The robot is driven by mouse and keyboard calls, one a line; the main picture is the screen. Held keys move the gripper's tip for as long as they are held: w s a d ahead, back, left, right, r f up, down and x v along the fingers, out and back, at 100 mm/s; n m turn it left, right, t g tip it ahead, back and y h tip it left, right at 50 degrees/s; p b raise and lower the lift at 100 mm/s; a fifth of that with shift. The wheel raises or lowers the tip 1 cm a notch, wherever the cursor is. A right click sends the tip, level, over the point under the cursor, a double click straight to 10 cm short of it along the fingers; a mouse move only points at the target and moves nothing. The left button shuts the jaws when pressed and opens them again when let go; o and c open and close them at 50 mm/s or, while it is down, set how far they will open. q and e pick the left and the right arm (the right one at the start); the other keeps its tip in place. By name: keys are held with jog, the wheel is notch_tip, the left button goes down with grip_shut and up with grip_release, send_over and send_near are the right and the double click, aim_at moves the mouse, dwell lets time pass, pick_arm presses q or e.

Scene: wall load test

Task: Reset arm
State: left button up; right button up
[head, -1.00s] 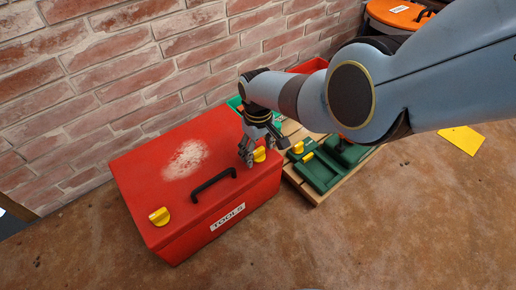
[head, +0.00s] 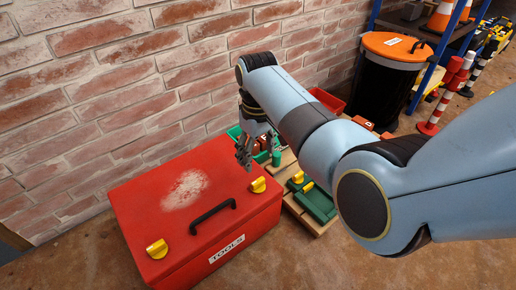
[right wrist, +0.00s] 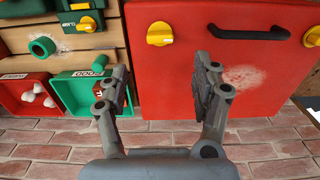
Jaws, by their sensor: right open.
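My right arm crosses the head view from the right, and its gripper (head: 257,150) hangs above the back right part of a red toolbox (head: 150,205). The jaws are open with nothing between them. In the right wrist view the two fingers (right wrist: 160,80) stand wide apart, with the red lid (right wrist: 190,85) showing between and behind them. The toolbox is closed, with a black handle (head: 213,214) and two yellow latches, the right one (head: 258,185) and the left one (head: 157,249). My left gripper is not in view.
A wooden pallet (head: 318,228) with green parts stands right of the toolbox. Behind are a green bin (right wrist: 86,95) and a red bin (right wrist: 28,92). A black barrel with an orange lid (head: 397,47) stands farther back. A brick wall (head: 110,80) closes the left and rear.

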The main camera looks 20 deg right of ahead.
jog(key=shift+r, duration=0.55)
